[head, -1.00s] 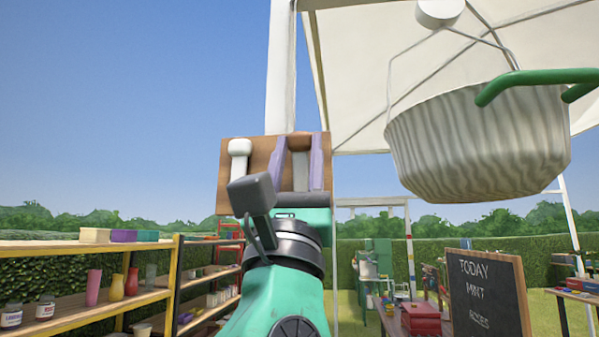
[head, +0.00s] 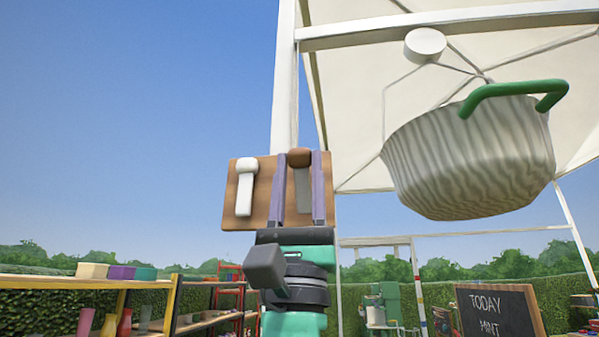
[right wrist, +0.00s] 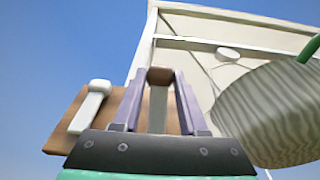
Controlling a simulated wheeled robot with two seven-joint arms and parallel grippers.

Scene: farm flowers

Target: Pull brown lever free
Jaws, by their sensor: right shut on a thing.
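A brown board (head: 262,190) is fixed to a white post and carries two levers. The brown lever (head: 299,160) has a brown round knob on a pale shaft. My right gripper (head: 298,172) reaches up from below, with one purple finger on each side of the brown lever, shut on it. The right wrist view shows the brown knob (right wrist: 159,76) between the fingertips and the pale shaft running down between the fingers. Small gaps beside the shaft are hard to judge. A white lever (head: 245,185) is left of the gripper, untouched. My left gripper is out of view.
A large striped basket (head: 470,160) with a green handle hangs at the right from the white canopy frame. The white post (head: 284,80) rises behind the board. Shelves (head: 85,283) stand low left and a chalkboard (head: 498,312) low right. Open sky is left of the board.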

